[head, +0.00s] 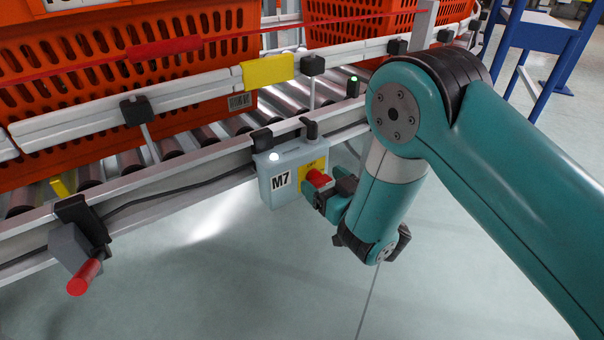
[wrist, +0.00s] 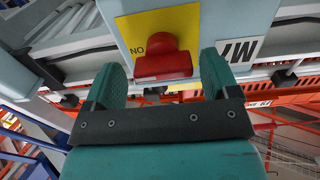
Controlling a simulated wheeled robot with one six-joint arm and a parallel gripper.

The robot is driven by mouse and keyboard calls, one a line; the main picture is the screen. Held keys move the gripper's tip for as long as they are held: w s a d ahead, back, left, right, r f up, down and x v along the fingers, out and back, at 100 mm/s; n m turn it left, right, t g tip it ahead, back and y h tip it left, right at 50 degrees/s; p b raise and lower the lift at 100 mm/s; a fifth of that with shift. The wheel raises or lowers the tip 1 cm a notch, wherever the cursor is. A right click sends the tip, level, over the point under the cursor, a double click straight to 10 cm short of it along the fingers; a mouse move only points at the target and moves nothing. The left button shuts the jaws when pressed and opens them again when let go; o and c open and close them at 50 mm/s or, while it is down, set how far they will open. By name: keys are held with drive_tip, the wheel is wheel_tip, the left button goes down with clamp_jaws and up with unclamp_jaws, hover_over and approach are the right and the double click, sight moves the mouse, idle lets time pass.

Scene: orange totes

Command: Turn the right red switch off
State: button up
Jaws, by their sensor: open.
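A red switch knob (head: 318,178) sticks out of the yellow plate on a grey control box (head: 277,190) labelled M7, on the conveyor's side rail. In the wrist view the red switch (wrist: 162,62) sits in front of the yellow plate (wrist: 170,28), between and slightly beyond my fingers. My gripper (head: 325,198) is at the box in the head view, open, its fingers close to the knob. In the wrist view the fingers of my gripper (wrist: 162,78) stand apart on either side of the knob, with a gap visible to its left. Contact on the right is unclear.
Orange totes (head: 60,90) stand on the roller conveyor behind the rail. A red-handled lever (head: 84,277) hangs from the rail at the lower left. A blue frame (head: 540,35) stands at the upper right. The floor (head: 220,290) in front is clear.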

drive_tip(key=shift+w+a, duration=0.25)
drive_tip(key=shift+w, duration=0.15)
drive_tip(key=shift+a, duration=0.15)
drive_tip(key=shift+a, duration=0.1)
drive_tip(key=shift+s, duration=0.1)
drive_tip(key=c, duration=0.9)
